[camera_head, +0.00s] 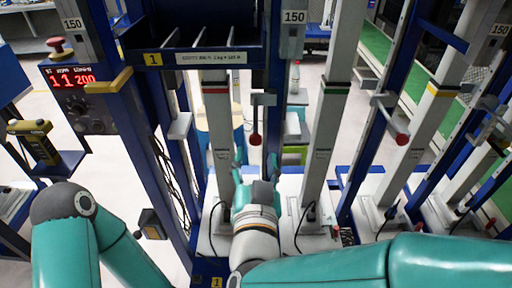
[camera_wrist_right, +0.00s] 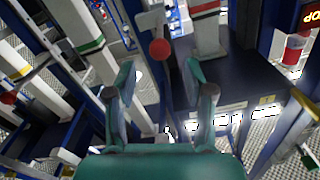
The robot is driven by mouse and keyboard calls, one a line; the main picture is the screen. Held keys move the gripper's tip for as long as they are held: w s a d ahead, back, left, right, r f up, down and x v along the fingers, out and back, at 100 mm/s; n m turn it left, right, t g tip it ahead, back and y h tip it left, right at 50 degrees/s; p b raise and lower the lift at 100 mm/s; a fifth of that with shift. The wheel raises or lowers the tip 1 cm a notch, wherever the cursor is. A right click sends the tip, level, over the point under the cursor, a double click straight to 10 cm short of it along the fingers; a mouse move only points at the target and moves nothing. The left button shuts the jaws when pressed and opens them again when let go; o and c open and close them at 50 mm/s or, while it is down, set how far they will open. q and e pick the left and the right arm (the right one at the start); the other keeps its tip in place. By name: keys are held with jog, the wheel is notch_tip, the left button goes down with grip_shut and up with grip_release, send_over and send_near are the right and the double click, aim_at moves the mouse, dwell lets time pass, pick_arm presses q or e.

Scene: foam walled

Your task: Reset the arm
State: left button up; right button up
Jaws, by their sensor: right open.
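My right gripper (camera_head: 256,168) reaches up in the middle of the head view, in front of the metal columns. In the right wrist view its two teal fingers (camera_wrist_right: 160,80) stand wide apart with nothing between them. A lever with a red knob (camera_head: 255,140) hangs just above the gripper in the head view. The red knob (camera_wrist_right: 160,48) shows beyond the fingertips in the wrist view, and I see no grip on it. My left arm shows at the lower left of the head view, but its gripper is out of the picture.
Blue and white upright columns stand close around the right gripper. A dark blue bin (camera_head: 205,30) is above. A control box with a red display (camera_head: 78,83) is at left. Another red-knobbed lever (camera_head: 401,138) is at right. Pale floor (camera_head: 25,108) shows at far left.

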jog(key=shift+s, duration=0.6)
jog(key=shift+d, duration=0.1)
jog(key=w+d+f+m+g+h+p, duration=0.2)
jog(key=w+d+f+g+h+p, duration=0.25)
jog(key=d+f, duration=0.8)
jog(key=d+f+n+g, duration=0.1)
jog(key=d+f+g, duration=0.2)
jog(key=d+f, duration=0.55)
jog(key=s+a+f+g+y+p, duration=0.1)
jog(key=s+f+g+y, duration=0.15)
jog(key=s+f, duration=0.4)
jog(key=s+a+f+g+y+p, duration=0.1)
jog(key=s+f+g+y, duration=0.15)
jog(key=f, duration=0.75)
jog(key=s+a+f+n+g+y, duration=0.1)
jog(key=s+a+g+y, duration=0.2)
jog(key=s, duration=0.7)
jog(key=a+g, duration=0.2)
jog(key=a, duration=0.1)
jog(key=shift+s+a+f+n, duration=0.2)
jog(key=shift+a+f+n, duration=0.1)
jog(key=shift+a+n, duration=0.1)
